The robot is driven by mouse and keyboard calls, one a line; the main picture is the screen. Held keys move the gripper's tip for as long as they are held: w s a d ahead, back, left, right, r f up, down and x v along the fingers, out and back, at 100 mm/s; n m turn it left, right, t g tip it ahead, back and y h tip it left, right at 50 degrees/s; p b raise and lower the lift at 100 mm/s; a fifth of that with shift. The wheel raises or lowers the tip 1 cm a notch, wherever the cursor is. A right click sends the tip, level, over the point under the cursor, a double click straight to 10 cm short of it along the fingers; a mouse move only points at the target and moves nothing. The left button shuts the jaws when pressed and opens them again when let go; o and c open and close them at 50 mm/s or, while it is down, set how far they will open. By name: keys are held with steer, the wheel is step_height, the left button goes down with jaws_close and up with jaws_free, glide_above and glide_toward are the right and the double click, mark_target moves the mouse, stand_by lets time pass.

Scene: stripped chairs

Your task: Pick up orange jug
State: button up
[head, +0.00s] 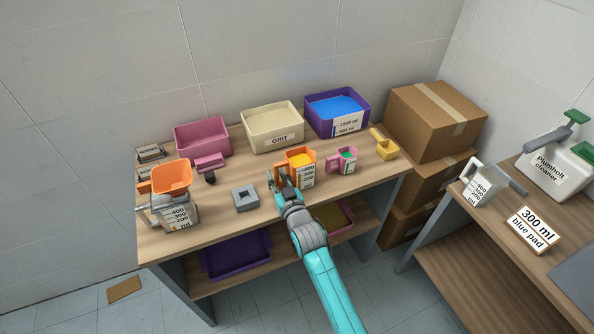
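The orange jug (307,161) stands upright on the wooden table, with yellow contents and a white label of ml marks on its front. Its handle side faces left, toward my gripper (281,181). My gripper is at the jug's left side, its fingers around or right beside the handle area. The fingers overlap the handle in this view, so I cannot tell whether they touch or grip it.
A pink jug (343,160) with green contents and a yellow scoop (384,146) stand to the right. A grey block (245,198) and a clear jug (179,214) with an orange funnel (172,177) stand left. Behind are pink (202,137), cream (272,125) and purple (337,112) bins.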

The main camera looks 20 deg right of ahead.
jaws_close()
steer(key=shift+r, duration=0.15)
stand_by(0.4)
steer(key=shift+s, duration=0.1)
steer(key=s, duration=1.7)
steer(key=shift+s, duration=0.3)
stand_by(0.4)
steer(key=shift+s, duration=0.1)
stand_by(0.4)
steer(key=shift+c, duration=1.8)
jaws_free()
jaws_close()
